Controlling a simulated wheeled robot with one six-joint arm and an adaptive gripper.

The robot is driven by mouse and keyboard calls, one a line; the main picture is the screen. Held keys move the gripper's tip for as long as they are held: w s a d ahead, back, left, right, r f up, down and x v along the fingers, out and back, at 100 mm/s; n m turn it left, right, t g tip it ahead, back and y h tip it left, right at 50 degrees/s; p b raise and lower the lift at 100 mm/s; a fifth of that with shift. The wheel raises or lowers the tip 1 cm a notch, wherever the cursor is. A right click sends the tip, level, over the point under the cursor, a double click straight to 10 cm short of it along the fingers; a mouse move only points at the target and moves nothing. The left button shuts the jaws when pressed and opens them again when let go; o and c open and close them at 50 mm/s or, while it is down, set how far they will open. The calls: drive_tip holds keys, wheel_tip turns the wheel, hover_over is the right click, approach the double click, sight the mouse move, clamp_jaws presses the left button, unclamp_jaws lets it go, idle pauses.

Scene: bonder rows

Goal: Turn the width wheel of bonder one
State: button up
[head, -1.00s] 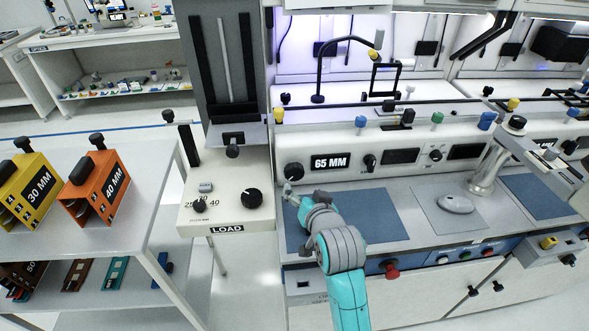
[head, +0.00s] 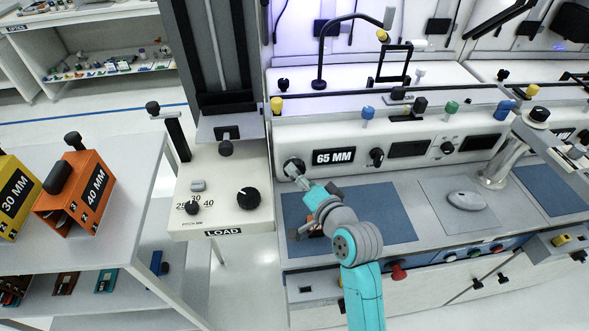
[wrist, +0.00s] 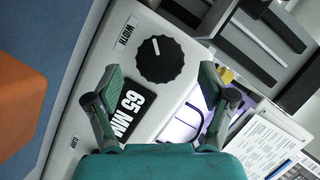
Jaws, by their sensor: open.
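The width wheel (wrist: 159,59) is a round black knurled knob with a white pointer line, beside a WIDTH label (wrist: 125,31) on the pale front panel. In the head view the wheel (head: 294,167) sits left of the black 65 MM plate (head: 334,156), partly covered by my gripper. My gripper (head: 297,174) reaches up to the wheel from the front. In the wrist view my gripper (wrist: 160,78) is open, its two green-padded fingers apart, one on each side below the wheel. Whether a finger touches the wheel is not clear.
A LOAD station (head: 219,215) with black knobs stands to the left. A smaller black knob (head: 376,155) and a dark display (head: 409,148) lie right of the 65 MM plate. A blue mat (head: 385,222) lies below the panel. A red button (head: 398,272) is on the lower front.

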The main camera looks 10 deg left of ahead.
drive_tip(key=shift+x, duration=2.1)
drive_tip(key=c, duration=1.2)
